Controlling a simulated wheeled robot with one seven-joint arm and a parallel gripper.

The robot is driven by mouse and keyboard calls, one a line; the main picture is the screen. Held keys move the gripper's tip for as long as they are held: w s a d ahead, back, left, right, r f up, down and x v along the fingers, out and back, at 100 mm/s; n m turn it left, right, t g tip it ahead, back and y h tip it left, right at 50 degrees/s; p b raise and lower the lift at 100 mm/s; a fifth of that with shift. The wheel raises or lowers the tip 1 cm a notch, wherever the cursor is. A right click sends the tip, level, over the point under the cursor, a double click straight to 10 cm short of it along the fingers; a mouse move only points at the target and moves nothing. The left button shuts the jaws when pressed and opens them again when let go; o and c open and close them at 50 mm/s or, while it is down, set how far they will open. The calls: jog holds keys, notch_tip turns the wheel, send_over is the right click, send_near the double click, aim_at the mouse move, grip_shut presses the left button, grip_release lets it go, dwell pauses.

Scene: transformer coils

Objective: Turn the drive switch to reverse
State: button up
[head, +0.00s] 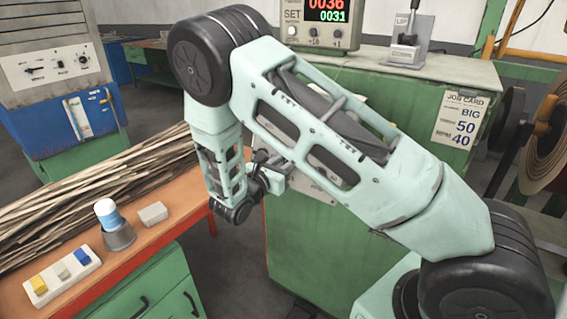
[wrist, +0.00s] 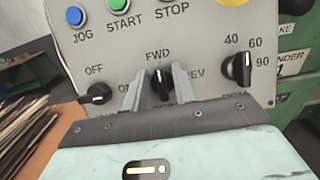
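The drive switch (wrist: 161,86) is a black knob on a grey panel in the wrist view, with FWD printed above it and REV to its right. Its white mark points up, toward FWD. My gripper (wrist: 160,82) is open, with one finger on each side of the knob and visible gaps between. I cannot tell whether either finger touches it. The label below the knob is mostly hidden by my gripper. In the head view my gripper (head: 274,172) is by the green cabinet, partly hidden by my arm, and the switch cannot be made out.
An OFF knob (wrist: 95,94) is left of the drive switch and a 40-60-90 knob (wrist: 238,68) right. JOG (wrist: 75,16), START (wrist: 118,5) and STOP buttons sit above. An orange workbench (head: 165,228) with wood strips stands left in the head view.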

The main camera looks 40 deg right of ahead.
jog(key=shift+o, duration=0.2)
jog(key=shift+m, duration=0.3)
jog(key=shift+s+a+f+m+g+y+b, duration=0.1)
jog(key=shift+m+g+y+b, duration=0.75)
jog(key=shift+m, duration=2.5)
jog(key=shift+s+d+f+m+g+y+b, duration=0.15)
jog(key=shift+m+g+b, duration=1.3)
jog(key=shift+m, duration=1.95)
jog(key=shift+a+f+m+g+y+b, duration=0.15)
jog(key=shift+m+g+y+b, duration=0.7)
jog(key=shift+m, duration=2.5)
jog(key=shift+r+g+h, duration=0.1)
jog(key=shift+g+h, duration=0.15)
jog(key=shift+g, duration=0.1)
jog(key=o, duration=0.6)
jog(key=b+v, duration=0.1)
jog(key=v, duration=1.6)
jog(key=shift+a, duration=0.2)
